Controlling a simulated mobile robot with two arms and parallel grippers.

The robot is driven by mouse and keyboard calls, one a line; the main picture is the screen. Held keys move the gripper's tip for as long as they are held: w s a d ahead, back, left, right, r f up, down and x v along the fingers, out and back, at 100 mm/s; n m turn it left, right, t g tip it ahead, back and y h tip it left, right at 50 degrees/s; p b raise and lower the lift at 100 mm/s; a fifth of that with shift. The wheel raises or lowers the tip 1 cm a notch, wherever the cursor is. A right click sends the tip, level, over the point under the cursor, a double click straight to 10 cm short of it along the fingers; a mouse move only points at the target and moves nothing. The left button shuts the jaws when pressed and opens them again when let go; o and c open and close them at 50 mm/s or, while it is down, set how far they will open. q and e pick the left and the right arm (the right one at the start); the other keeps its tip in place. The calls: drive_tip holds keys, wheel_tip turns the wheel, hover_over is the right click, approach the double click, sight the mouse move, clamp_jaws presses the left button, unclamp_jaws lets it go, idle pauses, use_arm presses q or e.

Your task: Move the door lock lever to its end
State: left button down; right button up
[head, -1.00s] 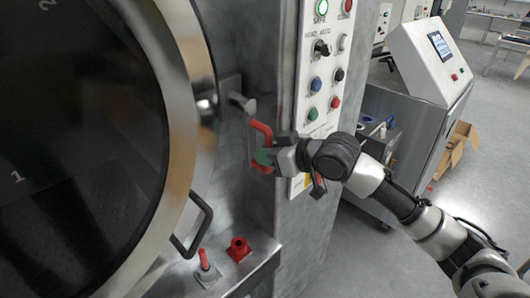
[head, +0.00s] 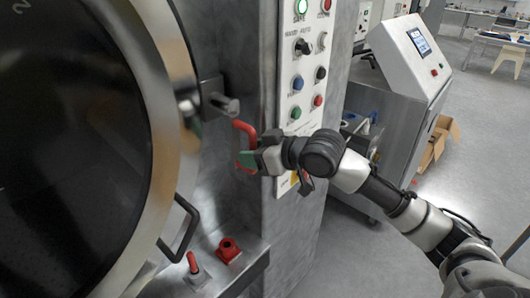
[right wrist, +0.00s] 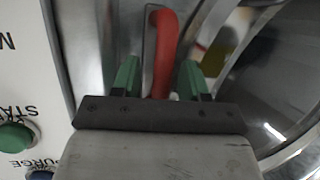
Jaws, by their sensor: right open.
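The door lock lever is a red bent handle (head: 247,131) on the grey metal beside the round washer door, below a metal latch block. In the head view my right gripper (head: 249,158) is at the lever, its green fingertips partly hiding it. In the right wrist view the red lever (right wrist: 164,45) lies between the two green fingers (right wrist: 160,80), with gaps on both sides. The gripper is open and has not closed on it. The lever's lower end is hidden by the gripper. My left gripper is not in view.
The round door (head: 160,150) with its black handle (head: 182,235) fills the left. A button panel (head: 303,85) is right of the lever. A red lever (head: 192,262) and a red fitting (head: 229,250) sit on the ledge below. A console (head: 412,60) stands farther right.

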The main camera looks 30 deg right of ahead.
drive_tip(key=b+v, duration=0.4)
drive_tip(key=v, duration=0.6)
drive_tip(key=shift+s, duration=0.2)
drive_tip(key=shift+d, duration=0.1)
